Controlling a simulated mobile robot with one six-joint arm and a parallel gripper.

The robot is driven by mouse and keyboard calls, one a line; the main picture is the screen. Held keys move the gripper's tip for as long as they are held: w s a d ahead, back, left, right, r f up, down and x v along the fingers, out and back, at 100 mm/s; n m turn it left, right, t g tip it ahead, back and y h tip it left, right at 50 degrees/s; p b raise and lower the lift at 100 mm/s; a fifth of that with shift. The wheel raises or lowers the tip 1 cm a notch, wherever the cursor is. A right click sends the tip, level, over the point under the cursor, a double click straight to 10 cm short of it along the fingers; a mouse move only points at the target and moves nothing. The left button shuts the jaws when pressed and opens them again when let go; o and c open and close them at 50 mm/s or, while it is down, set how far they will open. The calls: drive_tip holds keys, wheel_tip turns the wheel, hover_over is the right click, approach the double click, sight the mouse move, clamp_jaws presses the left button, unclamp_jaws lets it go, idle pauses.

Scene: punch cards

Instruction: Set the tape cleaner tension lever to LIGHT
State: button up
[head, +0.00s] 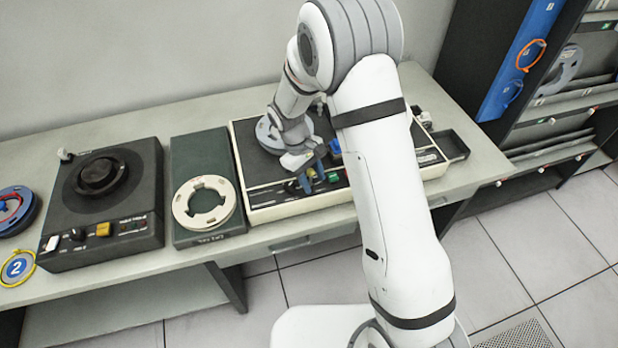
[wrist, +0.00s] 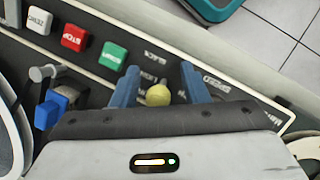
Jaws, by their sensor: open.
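The tape cleaner (head: 240,130) is a cream-framed machine with a dark top and a sloped front panel. My gripper (head: 308,180) is over the front panel in the head view. In the wrist view my gripper (wrist: 158,76) is open, with blue fingers apart. A small yellow knob (wrist: 158,95) sits between the fingers, with a visible gap on both sides. Its lower part is hidden by my gripper. Small white lettering is printed beside it, upside down and too small to read surely. I cannot tell which setting the lever is at.
White, red (wrist: 74,38) and green (wrist: 113,55) buttons sit in a row left of the knob. A blue block (wrist: 50,110) with a grey peg stands nearby. Left of the cleaner are a green plate with a cream ring (head: 205,202) and a black unit (head: 105,205).

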sight(309, 170)
drive_tip(key=shift+w+a+r, duration=0.1)
drive_tip(key=shift+r, duration=0.05)
drive_tip(key=b+v, duration=0.1)
drive_tip(key=v, duration=0.6)
drive_tip(key=shift+a+r, duration=0.1)
drive_tip(key=shift+r, duration=0.15)
drive_tip(key=shift+r, duration=0.25)
drive_tip(key=s+d+r+m+t+y, duration=0.2)
drive_tip(key=s+d+r+m, duration=0.2)
drive_tip(key=s+d+r, duration=0.65)
drive_tip(key=s+d+r+m+t+y, duration=0.1)
drive_tip(key=s+d+r+m+t, duration=0.2)
drive_tip(key=s, duration=0.8)
drive_tip(key=shift+d+r+m, duration=0.85)
drive_tip(key=shift+d+m, duration=0.15)
drive_tip(key=shift+m, duration=0.1)
